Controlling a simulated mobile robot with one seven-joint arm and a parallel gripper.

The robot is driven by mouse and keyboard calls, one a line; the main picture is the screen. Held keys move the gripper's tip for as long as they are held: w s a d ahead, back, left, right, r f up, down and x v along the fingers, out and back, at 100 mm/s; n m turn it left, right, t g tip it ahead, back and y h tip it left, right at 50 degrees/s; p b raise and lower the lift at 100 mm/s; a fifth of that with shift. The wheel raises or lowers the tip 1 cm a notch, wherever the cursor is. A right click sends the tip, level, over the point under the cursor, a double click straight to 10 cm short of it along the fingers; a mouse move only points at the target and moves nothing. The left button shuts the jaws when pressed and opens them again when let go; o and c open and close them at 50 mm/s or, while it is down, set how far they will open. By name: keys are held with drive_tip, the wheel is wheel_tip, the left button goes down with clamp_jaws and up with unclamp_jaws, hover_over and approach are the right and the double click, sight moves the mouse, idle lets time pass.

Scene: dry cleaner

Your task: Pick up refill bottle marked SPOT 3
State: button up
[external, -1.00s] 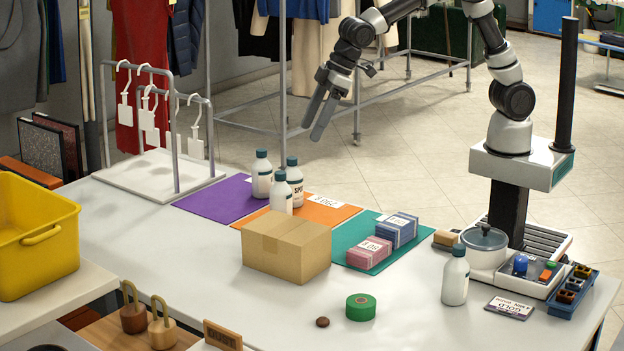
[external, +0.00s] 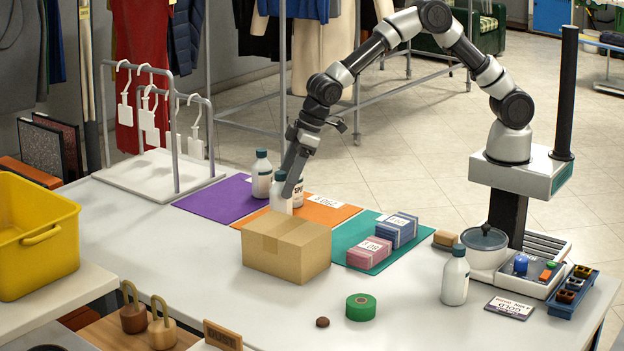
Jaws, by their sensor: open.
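One with a dark cap (external: 262,178) is on the purple mat. A second (external: 280,204) stands in front, its lower part hidden by the cardboard box. I cannot tell whether the fingers touch or surround a bottle.
The cardboard box (external: 286,249) stands directly in front of the bottles. Pink (external: 369,252) and blue (external: 396,231) packs lie on the teal mat. A white hanger rack (external: 160,175) is at left; another white bottle (external: 455,277) is at right.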

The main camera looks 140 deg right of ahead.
drive_tip(key=x, duration=0.5)
drive_tip(key=shift+a+b, duration=0.2)
drive_tip(key=shift+b, duration=0.1)
drive_tip(key=c, duration=1.3)
drive_tip(key=shift+r, duration=0.1)
